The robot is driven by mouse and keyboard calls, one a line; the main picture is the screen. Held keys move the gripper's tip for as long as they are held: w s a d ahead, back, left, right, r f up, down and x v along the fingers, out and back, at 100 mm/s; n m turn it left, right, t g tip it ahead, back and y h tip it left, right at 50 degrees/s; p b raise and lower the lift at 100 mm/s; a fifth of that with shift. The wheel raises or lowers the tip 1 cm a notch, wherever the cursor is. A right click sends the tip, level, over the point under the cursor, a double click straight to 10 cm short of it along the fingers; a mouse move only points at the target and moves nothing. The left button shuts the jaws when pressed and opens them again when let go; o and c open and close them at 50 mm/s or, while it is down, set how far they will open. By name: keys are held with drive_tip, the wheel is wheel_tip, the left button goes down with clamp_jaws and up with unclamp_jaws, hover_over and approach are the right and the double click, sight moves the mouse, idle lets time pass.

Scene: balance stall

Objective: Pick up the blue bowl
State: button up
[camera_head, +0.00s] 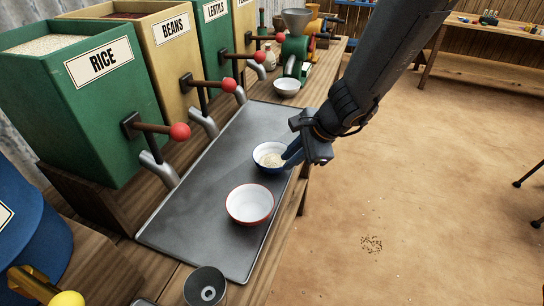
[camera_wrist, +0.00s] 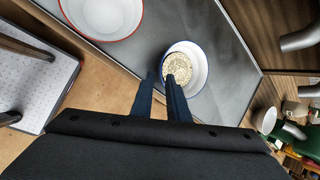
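The blue bowl (camera_head: 262,149), white inside with a blue rim, stands upright on the grey metal tray and holds pale grains. It also shows in the wrist view (camera_wrist: 203,68), just ahead of the fingers. My gripper (camera_head: 288,158) is at the bowl's right edge in the head view. In the wrist view my gripper (camera_wrist: 161,80) has a visible gap between its two dark blue fingers. One fingertip overlaps the bowl's near rim and the other is outside it. I cannot see whether either finger touches the bowl wall.
A red-rimmed white bowl (camera_head: 249,204) stands nearby on the tray (camera_head: 190,228). Red-knobbed dispenser levers (camera_head: 180,131) jut out over the tray's left side. A white bowl (camera_head: 287,87) stands under the green grinder at the back. The floor to the right is open.

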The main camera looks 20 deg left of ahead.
sight(275, 168)
drive_tip(key=shift+w+a+f+m, duration=0.15)
drive_tip(key=shift+a+f+m, duration=0.2)
drive_tip(key=shift+a, duration=0.3)
drive_tip(key=shift+x, duration=3.5)
drive_tip(key=shift+w, duration=0.15)
clamp_jaws()
drive_tip(key=shift+r, duration=0.1)
